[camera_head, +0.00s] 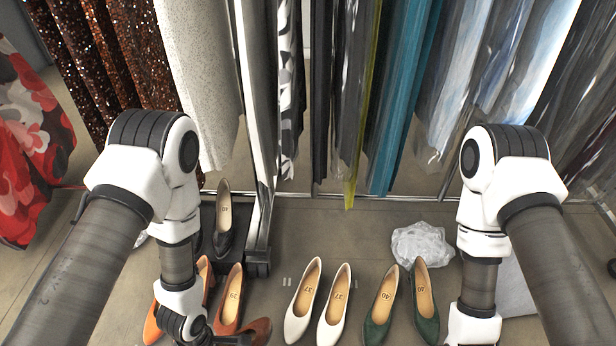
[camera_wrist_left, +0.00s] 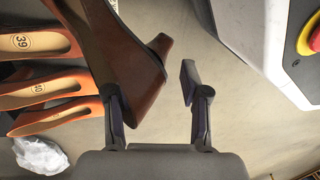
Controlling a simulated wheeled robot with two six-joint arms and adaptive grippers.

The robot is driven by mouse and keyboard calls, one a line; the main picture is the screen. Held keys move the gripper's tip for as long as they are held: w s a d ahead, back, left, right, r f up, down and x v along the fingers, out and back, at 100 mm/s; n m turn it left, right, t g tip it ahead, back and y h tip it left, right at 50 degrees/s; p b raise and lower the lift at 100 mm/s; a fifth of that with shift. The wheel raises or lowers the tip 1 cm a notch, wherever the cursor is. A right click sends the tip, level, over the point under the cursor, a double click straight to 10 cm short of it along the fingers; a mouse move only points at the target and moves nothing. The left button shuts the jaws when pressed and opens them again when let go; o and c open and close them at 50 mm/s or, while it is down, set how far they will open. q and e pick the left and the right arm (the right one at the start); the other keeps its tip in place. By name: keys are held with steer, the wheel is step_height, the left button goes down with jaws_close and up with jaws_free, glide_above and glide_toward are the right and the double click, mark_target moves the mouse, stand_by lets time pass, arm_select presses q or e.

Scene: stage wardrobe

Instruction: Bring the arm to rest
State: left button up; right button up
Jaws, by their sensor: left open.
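My left arm comes in from the left in the head view, and its gripper (camera_head: 215,338) is at the bottom edge, partly cut off, beside a rust-brown shoe (camera_head: 260,328). In the left wrist view the left gripper (camera_wrist_left: 150,82) has its two fingers spread apart. A brown shoe (camera_wrist_left: 125,50) with a block heel lies beyond the fingers and partly behind the left one. I cannot tell whether they touch. My right arm (camera_head: 484,270) hangs down on the right of the head view; its gripper is below the frame.
Orange shoes (camera_head: 230,300), white pumps (camera_head: 318,305) and green pumps (camera_head: 400,305) stand on the floor. A dark shoe (camera_head: 223,220) is behind them. Crumpled pale plastic (camera_head: 422,245) lies near the right arm. Hanging garments (camera_head: 400,90) and a rack's lower rail (camera_head: 330,196) fill the back.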

arm_select(q)
steer(key=s+a+r+m+p, duration=0.1)
steer(key=s+a+r+m, duration=0.15)
steer(key=s+m, duration=0.35)
step_height(320, 180, up, 38)
steer(key=w+a+m+t+p, duration=0.1)
steer(key=m+p, duration=1)
steer(key=p, duration=2.7)
steer(key=shift+w+a+r+m+t+y, duration=0.15)
steer(key=shift+w+a+m+t+y, duration=0.15)
steer(key=shift+w+a+m+t, duration=0.15)
steer(key=shift+w+d, duration=0.1)
steer(key=shift+c, duration=0.4)
